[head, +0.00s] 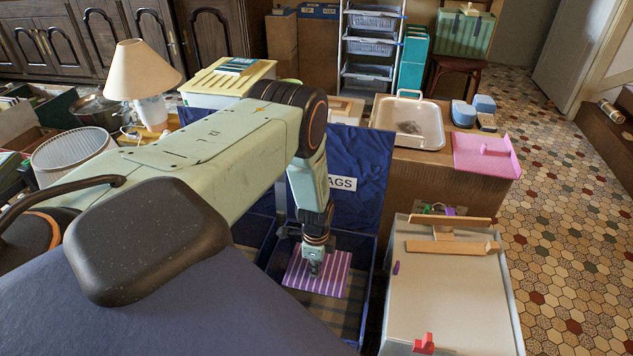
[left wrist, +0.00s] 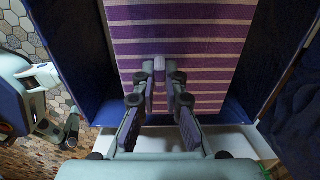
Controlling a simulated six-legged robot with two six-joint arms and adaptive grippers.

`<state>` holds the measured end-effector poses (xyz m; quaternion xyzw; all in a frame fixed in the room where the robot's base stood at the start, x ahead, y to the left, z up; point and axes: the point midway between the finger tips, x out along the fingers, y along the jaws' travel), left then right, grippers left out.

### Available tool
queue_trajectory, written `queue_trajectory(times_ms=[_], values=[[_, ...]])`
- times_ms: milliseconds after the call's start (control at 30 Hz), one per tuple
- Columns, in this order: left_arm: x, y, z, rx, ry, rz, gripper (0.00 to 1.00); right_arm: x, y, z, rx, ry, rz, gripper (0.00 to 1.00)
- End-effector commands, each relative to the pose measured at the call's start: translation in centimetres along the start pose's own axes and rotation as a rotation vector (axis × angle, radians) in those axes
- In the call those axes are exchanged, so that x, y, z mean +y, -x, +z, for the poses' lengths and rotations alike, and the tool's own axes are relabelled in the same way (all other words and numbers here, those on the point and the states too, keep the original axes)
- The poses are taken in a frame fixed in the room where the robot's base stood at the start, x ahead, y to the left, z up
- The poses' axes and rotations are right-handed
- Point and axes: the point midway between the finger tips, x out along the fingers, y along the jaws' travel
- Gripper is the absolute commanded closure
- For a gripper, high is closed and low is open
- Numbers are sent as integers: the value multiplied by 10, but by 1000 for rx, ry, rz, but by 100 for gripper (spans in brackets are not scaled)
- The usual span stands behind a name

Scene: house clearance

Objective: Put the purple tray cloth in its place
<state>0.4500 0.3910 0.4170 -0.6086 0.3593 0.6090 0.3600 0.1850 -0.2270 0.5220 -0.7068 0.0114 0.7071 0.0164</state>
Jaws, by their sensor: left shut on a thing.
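The purple tray cloth (head: 335,274), with white stripes, is in the head view at the lower middle, within the outline of a blue bin (head: 366,300). My left gripper (head: 314,268) points down and is shut on the cloth at about its middle. In the left wrist view the striped cloth (left wrist: 180,35) fills the top middle, and the fingertips (left wrist: 160,78) meet at its lower part. I cannot tell whether the cloth touches what lies under it. What seems to be my right gripper (left wrist: 60,130) shows at the left of the wrist view; its jaws are unclear.
A blue panel with a partly hidden label ending in "AGS" (head: 345,183) stands behind the cloth. A dark checked fabric (head: 335,312) lies in the bin. A grey-topped box (head: 445,290) stands at right.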

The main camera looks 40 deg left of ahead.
Motion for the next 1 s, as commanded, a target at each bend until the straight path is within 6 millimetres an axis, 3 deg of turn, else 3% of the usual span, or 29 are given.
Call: queue_trajectory(times_ms=[33, 767, 1000], values=[[0, -10, 0, 0, 0, 0, 100, 0, -10, 0, 0, 0, 0, 53], [-1, -78, -1, 0, 1, -1, 100, 1, -84, 0, 0, 0, 0, 53], [-1, -95, 0, -1, -1, -1, 100, 1, -82, 0, 0, 0, 0, 53]])
